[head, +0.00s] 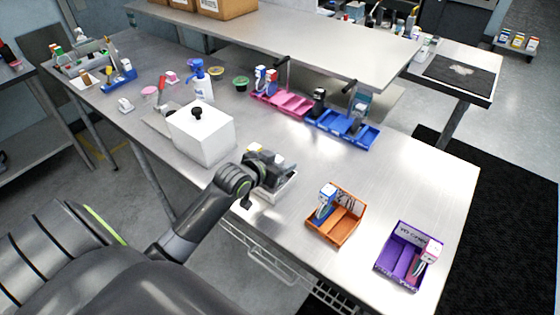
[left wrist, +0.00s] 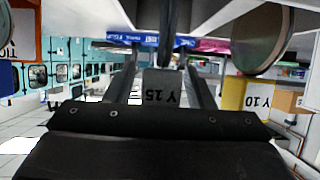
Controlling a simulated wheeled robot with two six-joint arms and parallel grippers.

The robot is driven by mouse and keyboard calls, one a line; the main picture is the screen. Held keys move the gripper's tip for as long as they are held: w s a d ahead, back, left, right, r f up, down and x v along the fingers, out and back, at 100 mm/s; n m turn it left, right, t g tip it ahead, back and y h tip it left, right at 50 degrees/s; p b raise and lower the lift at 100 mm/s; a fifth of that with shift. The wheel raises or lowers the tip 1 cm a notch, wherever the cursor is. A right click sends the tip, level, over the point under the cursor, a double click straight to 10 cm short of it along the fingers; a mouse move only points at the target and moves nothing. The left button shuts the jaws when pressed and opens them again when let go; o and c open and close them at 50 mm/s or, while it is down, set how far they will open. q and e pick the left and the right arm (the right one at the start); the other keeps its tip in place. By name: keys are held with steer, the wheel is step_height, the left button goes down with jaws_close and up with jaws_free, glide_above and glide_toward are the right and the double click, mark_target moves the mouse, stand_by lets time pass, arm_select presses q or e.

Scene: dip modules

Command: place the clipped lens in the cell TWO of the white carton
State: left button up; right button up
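In the head view my left gripper (head: 264,172) is over a small white carton (head: 287,188) near the front edge of the table. My wrist hides much of the carton, and its cell labels cannot be read. In the left wrist view the two dark fingers of my left gripper (left wrist: 165,75) stand on either side of a grey piece (left wrist: 162,88) marked "Y 15"; whether they grip it cannot be told. A round, dark-faced disc (left wrist: 262,40), perhaps a lens, is at the upper right. I cannot identify the clipped lens for certain. My right gripper is not in view.
A white box (head: 203,137) with a black knob stands left of my gripper. An orange bin (head: 322,232) and a purple bin (head: 395,268) stand to the right. Pink (head: 282,103) and blue (head: 342,128) trays lie behind.

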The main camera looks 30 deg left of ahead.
arm_select(q)
steer(key=shift+r, duration=0.2)
steer(key=shift+s, duration=0.25)
steer(key=d+v, duration=0.1)
steer(key=v, duration=1)
steer(key=shift+s+a+r+b, duration=0.15)
steer(key=shift+s+a+b, duration=0.05)
steer(key=shift+a+b, duration=0.25)
